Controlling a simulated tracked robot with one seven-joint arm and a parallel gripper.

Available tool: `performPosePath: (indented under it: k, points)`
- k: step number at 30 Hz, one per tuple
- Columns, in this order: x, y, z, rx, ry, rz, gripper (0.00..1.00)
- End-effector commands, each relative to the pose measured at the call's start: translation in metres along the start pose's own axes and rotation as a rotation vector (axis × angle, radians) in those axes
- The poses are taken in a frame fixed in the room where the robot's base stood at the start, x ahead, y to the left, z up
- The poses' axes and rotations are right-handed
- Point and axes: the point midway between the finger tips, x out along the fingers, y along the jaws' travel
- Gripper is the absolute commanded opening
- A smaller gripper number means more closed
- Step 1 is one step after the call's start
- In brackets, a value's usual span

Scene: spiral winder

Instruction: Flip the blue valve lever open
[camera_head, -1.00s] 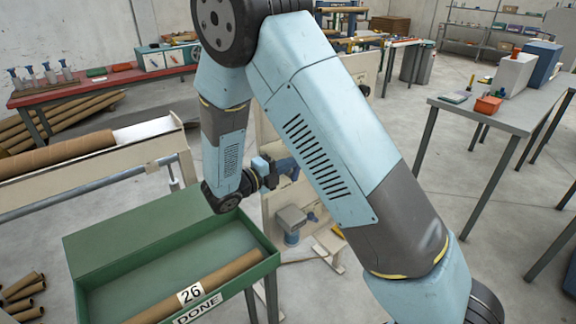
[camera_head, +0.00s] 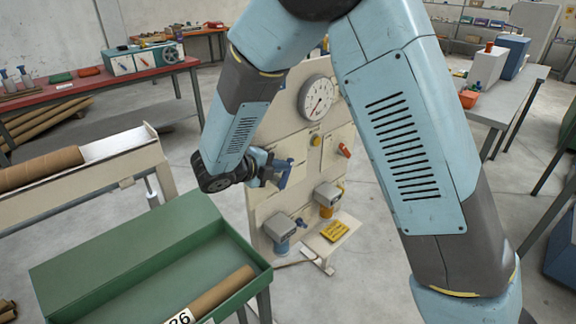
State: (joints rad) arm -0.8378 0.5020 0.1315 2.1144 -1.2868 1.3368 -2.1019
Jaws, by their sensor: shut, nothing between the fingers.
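The blue valve lever (camera_head: 285,173) is on the left part of the upright cream panel (camera_head: 264,206), above a blue-bodied grey-topped unit (camera_head: 280,229). It looks slanted, with one end pointing down. My gripper (camera_head: 267,176) is shut and empty, just left of the lever. Its fingertips are small and partly merge with the blue shape, so I cannot tell whether they touch the lever. The pivot of the lever is not clear.
A round gauge (camera_head: 318,98), a red lever (camera_head: 344,150) and an orange-bodied unit (camera_head: 326,205) are also on the panel. A green tray (camera_head: 120,262) stands front left.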

Motion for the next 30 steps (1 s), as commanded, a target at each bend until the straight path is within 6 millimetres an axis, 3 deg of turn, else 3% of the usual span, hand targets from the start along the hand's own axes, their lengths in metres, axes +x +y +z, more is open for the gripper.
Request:
performPosePath:
  k: [24, 30]
  points:
    - [0.0008, -0.0009, 0.001, -0.005, -0.01, -0.002, 0.0]
    - [-0.0076, -0.0035, 0.0026, -0.004, -0.011, -0.001, 0.0]
